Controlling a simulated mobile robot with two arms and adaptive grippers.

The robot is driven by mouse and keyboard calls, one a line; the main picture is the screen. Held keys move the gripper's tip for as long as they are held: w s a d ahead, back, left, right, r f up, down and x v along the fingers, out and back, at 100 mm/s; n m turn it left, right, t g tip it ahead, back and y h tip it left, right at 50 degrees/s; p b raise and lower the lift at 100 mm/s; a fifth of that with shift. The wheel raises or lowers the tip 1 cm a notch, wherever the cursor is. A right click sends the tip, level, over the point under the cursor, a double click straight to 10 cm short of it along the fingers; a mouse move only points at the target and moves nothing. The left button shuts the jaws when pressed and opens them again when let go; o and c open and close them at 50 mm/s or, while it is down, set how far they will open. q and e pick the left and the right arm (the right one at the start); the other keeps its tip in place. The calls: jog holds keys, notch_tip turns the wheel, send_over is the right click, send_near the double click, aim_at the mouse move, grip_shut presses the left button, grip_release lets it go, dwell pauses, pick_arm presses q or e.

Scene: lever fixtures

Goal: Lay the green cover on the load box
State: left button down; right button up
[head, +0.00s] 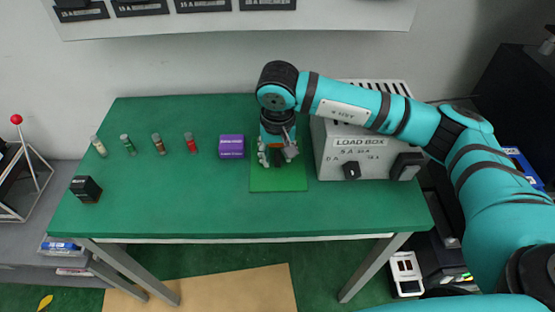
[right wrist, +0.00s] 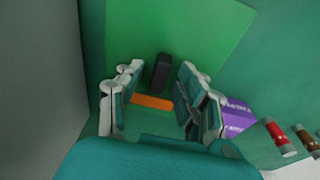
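The green cover (head: 278,181) is a flat bright green square lying on the darker green table, left of the load box. It also shows in the right wrist view (right wrist: 205,30), with a dark upright handle (right wrist: 160,72) on it. The load box (head: 350,145) is a grey box with black knobs and a slotted top. My right gripper (head: 278,155) points down over the cover. In the right wrist view its fingers (right wrist: 155,90) are apart, with the handle showing between them and no contact visible. My left gripper is not in view.
A purple box (head: 231,147) stands just left of the cover. Several small cylinders, including a red one (head: 190,142), stand farther left, with a black block (head: 86,189) near the table's left edge. The front of the green table (head: 200,210) is clear.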

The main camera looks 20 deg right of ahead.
aim_at(277, 154)
grip_shut()
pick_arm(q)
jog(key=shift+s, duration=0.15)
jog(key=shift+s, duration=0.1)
pick_arm(e)
jog(key=shift+r, duration=0.1)
